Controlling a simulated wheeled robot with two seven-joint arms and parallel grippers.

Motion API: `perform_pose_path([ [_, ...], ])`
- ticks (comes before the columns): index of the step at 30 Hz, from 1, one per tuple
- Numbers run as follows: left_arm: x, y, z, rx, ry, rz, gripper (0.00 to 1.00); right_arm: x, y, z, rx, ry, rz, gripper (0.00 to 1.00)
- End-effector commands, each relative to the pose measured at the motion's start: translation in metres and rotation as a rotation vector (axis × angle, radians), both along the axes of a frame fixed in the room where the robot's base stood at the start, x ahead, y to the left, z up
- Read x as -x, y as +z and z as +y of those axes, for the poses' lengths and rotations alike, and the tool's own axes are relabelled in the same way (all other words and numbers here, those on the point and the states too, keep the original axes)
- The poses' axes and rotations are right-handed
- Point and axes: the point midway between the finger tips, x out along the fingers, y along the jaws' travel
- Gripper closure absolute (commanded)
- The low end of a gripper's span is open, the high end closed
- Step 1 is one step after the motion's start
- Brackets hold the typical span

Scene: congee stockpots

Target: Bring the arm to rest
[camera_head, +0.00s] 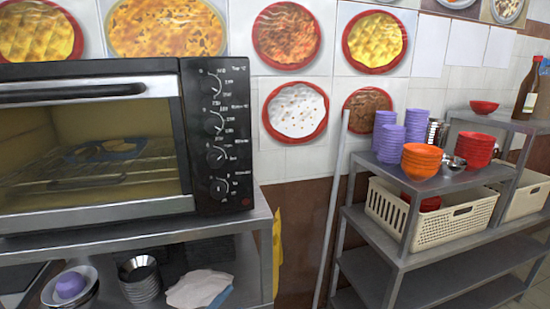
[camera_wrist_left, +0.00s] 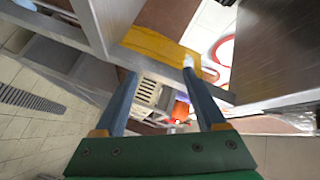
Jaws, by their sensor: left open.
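My left gripper (camera_wrist_left: 160,78) shows in the left wrist view, its two fingers apart with nothing held between them. Beyond the fingers are a yellow sheet (camera_wrist_left: 158,45) and, farther off, a pale basket and orange and red items. The gap between the gripper and the yellow sheet is hard to judge. Neither of my arms shows in the head view, and my right gripper is in neither view.
In the head view, a toaster oven (camera_head: 120,140) stands on a metal shelf (camera_head: 130,230) at left. A yellow item (camera_head: 277,252) hangs at its side. A metal rack (camera_head: 420,262) at right bears stacked purple bowls (camera_head: 391,143), orange bowls (camera_head: 421,160) and a basket (camera_head: 432,226).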

Motion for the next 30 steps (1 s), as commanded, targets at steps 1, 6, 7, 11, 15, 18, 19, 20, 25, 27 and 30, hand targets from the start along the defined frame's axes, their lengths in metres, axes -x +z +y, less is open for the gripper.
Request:
perform_pose_path([
  [1, 0.023, -0.048, 0.012, 0.061, 0.076, 0.148, 0.27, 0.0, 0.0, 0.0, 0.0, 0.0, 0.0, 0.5],
  [6, 0.134, -0.188, 0.05, 0.237, 0.372, 0.62, 0.27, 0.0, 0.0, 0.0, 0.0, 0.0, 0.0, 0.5],
  [7, 0.159, -0.209, 0.055, 0.263, 0.425, 0.698, 0.27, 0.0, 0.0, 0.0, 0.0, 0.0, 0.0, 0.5],
  [11, 0.277, -0.277, 0.069, 0.346, 0.662, 1.015, 0.27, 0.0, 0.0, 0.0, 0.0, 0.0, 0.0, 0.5],
  [15, 0.39, -0.311, 0.075, 0.393, 0.879, 1.268, 0.27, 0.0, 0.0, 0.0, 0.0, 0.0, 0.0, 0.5],
  [18, 0.439, -0.318, 0.075, 0.408, 0.975, 1.372, 0.27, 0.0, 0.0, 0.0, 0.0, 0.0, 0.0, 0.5],
  [19, 0.448, -0.319, 0.075, 0.411, 0.994, 1.389, 0.27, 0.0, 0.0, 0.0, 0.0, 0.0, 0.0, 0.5],
  [20, 0.455, -0.319, 0.075, 0.412, 1.007, 1.403, 0.27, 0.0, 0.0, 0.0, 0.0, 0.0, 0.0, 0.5],
  [25, 0.463, -0.32, 0.075, 0.415, 1.025, 1.42, 0.27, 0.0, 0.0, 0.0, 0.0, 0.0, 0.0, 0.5],
  [27, 0.462, -0.32, 0.075, 0.414, 1.023, 1.418, 0.27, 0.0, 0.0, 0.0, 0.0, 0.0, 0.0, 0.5],
  [30, 0.461, -0.32, 0.075, 0.414, 1.022, 1.417, 0.27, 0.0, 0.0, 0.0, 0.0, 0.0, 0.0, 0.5],
])
